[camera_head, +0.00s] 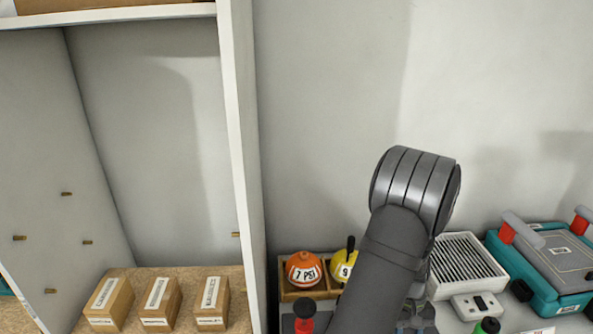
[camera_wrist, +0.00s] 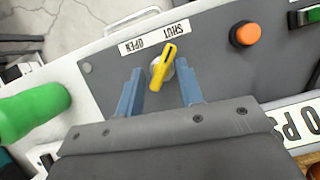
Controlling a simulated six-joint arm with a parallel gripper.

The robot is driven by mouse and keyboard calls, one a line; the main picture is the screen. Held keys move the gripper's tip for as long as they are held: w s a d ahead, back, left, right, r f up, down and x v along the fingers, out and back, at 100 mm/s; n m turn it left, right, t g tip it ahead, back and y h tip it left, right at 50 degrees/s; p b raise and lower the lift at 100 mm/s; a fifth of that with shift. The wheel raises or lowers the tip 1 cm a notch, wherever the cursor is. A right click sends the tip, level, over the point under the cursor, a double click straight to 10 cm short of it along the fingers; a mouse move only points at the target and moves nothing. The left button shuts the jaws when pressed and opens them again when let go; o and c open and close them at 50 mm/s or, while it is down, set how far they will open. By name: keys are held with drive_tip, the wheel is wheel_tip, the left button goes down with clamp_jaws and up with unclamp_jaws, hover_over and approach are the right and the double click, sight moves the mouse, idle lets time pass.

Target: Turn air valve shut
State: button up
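The air valve's yellow handle (camera_wrist: 163,66) sits on a grey panel in the wrist view. It is slanted, with its upper end towards the SHUT end of the label. The white label (camera_wrist: 154,38) above it appears upside down, with OPEN at left and SHUT at right. My gripper (camera_wrist: 159,92) is open, with blue fingers apart on either side of the handle's lower part. I cannot tell whether either finger touches it.
In the head view, an orange ball (camera_head: 304,269) and a yellow ball (camera_head: 343,265) sit left of my arm. A teal case (camera_head: 548,270) stands at right.

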wheel_tip(320, 180, up, 17)
drive_tip(key=m+t, duration=0.5)
drive_tip(key=m, duration=0.2)
drive_tip(key=f, duration=1.7)
drive_tip(key=shift+s, duration=0.3)
clamp_jaws()
